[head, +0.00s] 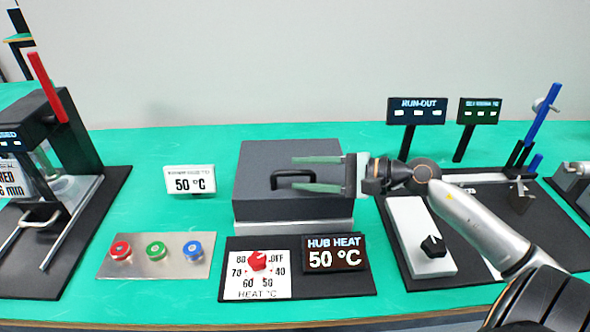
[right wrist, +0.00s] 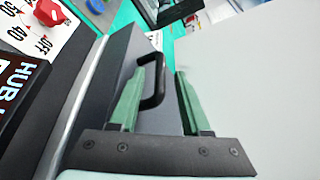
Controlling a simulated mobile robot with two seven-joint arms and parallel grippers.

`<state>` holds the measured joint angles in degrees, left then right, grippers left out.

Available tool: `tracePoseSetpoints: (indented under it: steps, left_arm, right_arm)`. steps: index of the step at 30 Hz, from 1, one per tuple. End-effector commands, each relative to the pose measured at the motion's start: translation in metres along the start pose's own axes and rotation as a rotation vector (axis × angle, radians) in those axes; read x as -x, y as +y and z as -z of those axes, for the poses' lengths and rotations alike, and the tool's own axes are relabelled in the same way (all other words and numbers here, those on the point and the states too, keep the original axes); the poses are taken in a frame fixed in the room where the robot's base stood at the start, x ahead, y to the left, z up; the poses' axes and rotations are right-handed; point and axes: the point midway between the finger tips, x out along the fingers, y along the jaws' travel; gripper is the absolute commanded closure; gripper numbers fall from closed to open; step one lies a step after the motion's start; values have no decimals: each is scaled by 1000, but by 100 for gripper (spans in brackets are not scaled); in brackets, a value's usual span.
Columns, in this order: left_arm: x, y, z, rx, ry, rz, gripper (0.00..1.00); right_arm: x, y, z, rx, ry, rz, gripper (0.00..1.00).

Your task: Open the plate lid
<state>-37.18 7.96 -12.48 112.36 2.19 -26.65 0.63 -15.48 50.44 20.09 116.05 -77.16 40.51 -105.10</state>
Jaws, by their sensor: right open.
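The plate lid (head: 255,160) is the dark grey top of a box-shaped heater in the middle of the table, and it looks shut. A black bar handle (head: 294,176) stands near its front middle. My right gripper (head: 292,174) comes in from the right with its two green fingers apart, over the lid. In the head view the handle shows between the fingers. In the right wrist view the handle (right wrist: 154,82) shows between and beyond the open fingers (right wrist: 158,78), nearer the left one. I cannot tell whether they touch it. My left gripper is not in view.
In front of the heater are a red dial (head: 258,261) and a hub heat display (head: 335,254) reading 50 °C. Red, green and blue buttons (head: 156,250) lie to the left, near a small display (head: 190,181). A black press (head: 62,160) stands far left; a run-out station (head: 417,112) stands right.

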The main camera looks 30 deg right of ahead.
Motion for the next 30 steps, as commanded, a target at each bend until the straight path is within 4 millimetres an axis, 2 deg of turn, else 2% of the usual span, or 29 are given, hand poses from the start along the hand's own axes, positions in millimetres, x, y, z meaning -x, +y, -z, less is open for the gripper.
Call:
tracePoseSetpoints:
  steps: [3, 9, 19, 30]
  left_arm:
    - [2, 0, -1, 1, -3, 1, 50]
    - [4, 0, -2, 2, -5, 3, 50]
    - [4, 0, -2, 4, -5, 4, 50]
    - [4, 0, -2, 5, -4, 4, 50]
  right_arm:
    - [-12, -2, 0, -2, -1, 2, 53]
    - [-23, 0, 0, -2, 0, 0, 53]
    - [-25, 0, 0, -2, 1, 0, 53]
    - [-24, 0, 0, -2, 0, 0, 94]
